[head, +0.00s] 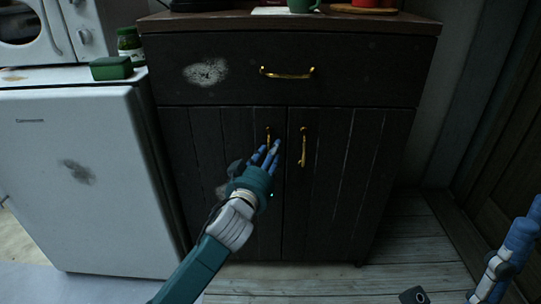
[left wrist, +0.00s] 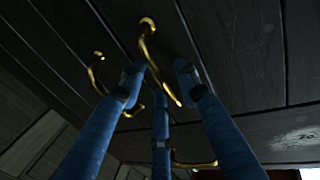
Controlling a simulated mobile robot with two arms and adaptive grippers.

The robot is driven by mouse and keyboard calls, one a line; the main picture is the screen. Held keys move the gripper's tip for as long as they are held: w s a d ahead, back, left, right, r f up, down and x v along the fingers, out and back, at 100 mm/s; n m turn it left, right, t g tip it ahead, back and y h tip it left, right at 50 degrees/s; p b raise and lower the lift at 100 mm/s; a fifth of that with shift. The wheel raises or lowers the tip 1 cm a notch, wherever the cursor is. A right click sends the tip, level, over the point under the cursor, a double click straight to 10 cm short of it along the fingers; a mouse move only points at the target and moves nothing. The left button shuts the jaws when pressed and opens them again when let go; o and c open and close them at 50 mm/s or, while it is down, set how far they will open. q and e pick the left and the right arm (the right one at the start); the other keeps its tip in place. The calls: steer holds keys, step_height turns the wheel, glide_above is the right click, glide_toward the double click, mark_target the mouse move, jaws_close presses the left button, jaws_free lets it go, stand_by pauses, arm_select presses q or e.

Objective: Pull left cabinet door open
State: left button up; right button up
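The dark wooden cabinet's left door (head: 225,185) is shut, level with the right door (head: 345,190). Its brass handle (head: 268,135) is partly hidden behind my left gripper (head: 269,152). In the left wrist view, this handle (left wrist: 150,50) lies ahead of and between the spread blue fingers of my left gripper (left wrist: 158,85). The fingers are open and not closed on it; whether any touches it I cannot tell. The right door's handle (head: 304,147) is just to the right. My right gripper (head: 515,250) is partly in view at the right edge, away from the cabinet.
A drawer with a brass handle (head: 287,73) is above the doors. A white fridge (head: 80,180) stands close on the left, with a green box (head: 111,68) on top. A green mug (head: 303,5) stands on the cabinet top. The plank floor (head: 400,240) at right is mostly clear.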

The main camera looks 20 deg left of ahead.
arm_select(q)
jaws_close()
steer(key=shift+s, duration=0.15)
